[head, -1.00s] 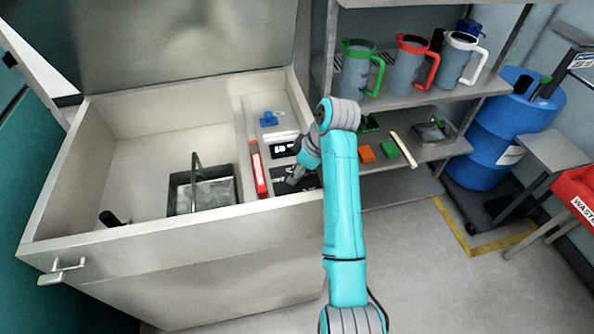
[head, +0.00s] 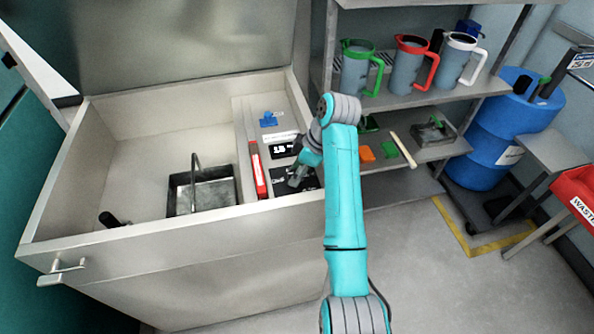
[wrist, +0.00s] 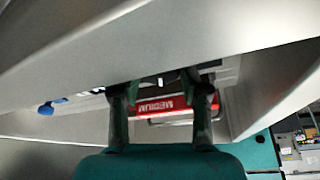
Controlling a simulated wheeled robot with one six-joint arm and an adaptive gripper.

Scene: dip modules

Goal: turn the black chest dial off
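The open chest (head: 140,229) has a control strip along its right side. A black dial plate (head: 279,182) with light lettering lies at the near end of this strip, below a small black display (head: 284,149). My gripper (head: 296,182) is low over the dial plate and covers its middle. The black dial itself is hidden behind my gripper in the head view, so I cannot tell its setting. In the wrist view my gripper (wrist: 160,88) has its two fingers well apart. Small dark shapes show between them, but I cannot tell whether they touch the dial.
A red bar marked MEDIUM (wrist: 165,106) lies beside the dial plate, also in the head view (head: 259,175). A blue knob (head: 268,119) is farther back. A metal basket (head: 202,190) stands inside the chest. The shelf (head: 425,96) with jugs stands close to my arm.

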